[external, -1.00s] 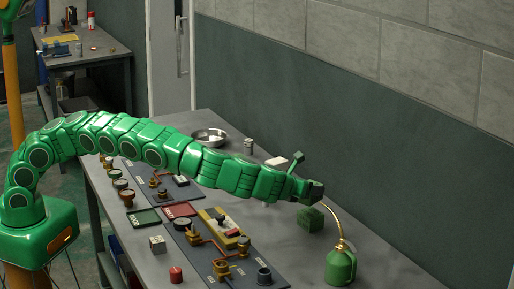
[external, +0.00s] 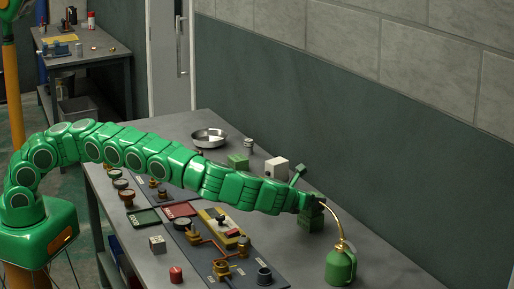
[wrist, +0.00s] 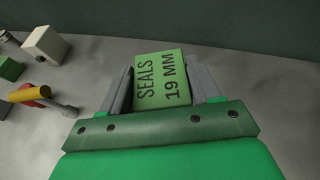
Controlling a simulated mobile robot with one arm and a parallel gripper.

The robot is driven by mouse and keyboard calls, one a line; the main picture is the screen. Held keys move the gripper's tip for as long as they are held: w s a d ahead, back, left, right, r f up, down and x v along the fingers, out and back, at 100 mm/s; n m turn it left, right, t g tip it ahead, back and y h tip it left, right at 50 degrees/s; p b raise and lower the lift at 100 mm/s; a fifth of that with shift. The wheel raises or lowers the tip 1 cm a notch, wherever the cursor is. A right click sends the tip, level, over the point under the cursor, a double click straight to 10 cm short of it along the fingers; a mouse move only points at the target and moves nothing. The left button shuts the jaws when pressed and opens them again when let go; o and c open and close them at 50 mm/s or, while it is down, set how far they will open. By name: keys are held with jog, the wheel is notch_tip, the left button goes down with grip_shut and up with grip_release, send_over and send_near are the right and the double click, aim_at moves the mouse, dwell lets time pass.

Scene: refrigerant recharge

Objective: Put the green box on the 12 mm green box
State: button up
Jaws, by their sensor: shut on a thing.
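My gripper (external: 311,200) is shut on a green box (wrist: 161,78) whose top reads "SEALS 19 MM". The box sits between the two grey fingers in the wrist view.
A green oil can (external: 341,267) with a curved brass spout stands close to the right of the boxes. A white box (external: 277,168) is behind my arm. A metal bowl (external: 208,136) is at the back. Panels with brass valves (external: 222,268) lie left of the boxes.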

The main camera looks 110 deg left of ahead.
jog(key=o, duration=1.1)
jog(key=shift+f, duration=0.1)
jog(key=shift+c, duration=0.2)
jog(key=shift+d+r, duration=0.2)
jog(key=shift+r, duration=0.1)
jog(key=v, duration=1.1)
jog(key=shift+s+d, duration=0.15)
jog(key=shift+s, duration=0.05)
